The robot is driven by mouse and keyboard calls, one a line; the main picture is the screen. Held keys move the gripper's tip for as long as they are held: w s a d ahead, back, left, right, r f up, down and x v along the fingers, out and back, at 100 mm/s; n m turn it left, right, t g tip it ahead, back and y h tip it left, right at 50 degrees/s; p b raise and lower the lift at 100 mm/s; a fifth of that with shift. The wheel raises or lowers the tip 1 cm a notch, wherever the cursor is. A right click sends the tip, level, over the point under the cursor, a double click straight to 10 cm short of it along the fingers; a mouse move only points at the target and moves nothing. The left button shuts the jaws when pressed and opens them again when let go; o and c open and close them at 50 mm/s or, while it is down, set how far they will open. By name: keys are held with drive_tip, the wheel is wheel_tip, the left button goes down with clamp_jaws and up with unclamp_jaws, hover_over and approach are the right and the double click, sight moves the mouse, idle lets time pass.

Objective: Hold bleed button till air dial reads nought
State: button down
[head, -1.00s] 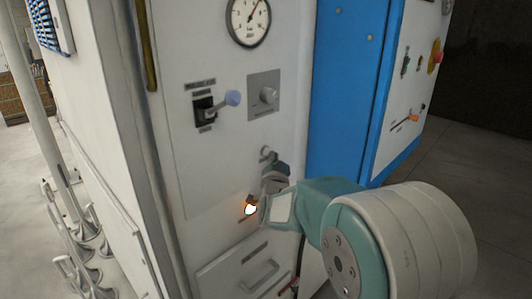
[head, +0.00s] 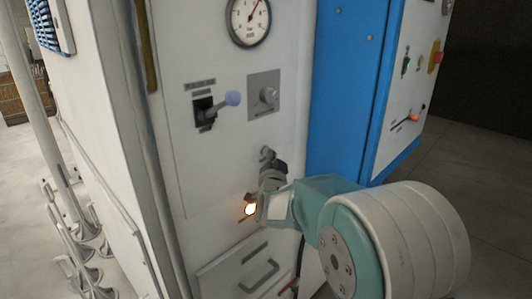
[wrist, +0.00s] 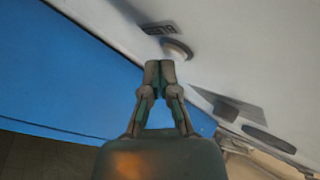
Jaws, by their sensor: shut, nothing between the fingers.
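The air dial (head: 248,20) is a round white gauge high on the white panel. Its dark needle points up and to the right, not clearly readable. A small round grey button (head: 266,152) sits lower on the panel. In the wrist view, a round button (wrist: 177,48) with a small dark label, too blurred to read surely, lies just beyond and right of my fingertips. My gripper (wrist: 160,66) is shut and empty. In the head view my gripper (head: 271,168) is just below the button. Whether it touches the button cannot be told.
An orange lamp (head: 250,209) glows below left. A drawer handle (head: 260,275) is lower. A blue cabinet (head: 345,85) with controls stands right.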

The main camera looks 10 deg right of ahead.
drive_tip(key=shift+w+a, duration=0.2)
drive_tip(key=shift+w, duration=0.1)
idle(0.7)
idle(2.9)
drive_tip(key=shift+s+d, duration=0.5)
drive_tip(key=shift+s, duration=0.15)
drive_tip(key=s+d, duration=0.1)
drive_tip(key=s, duration=0.1)
drive_tip(key=s+d, duration=0.2)
idle(0.4)
drive_tip(key=shift+s, duration=0.1)
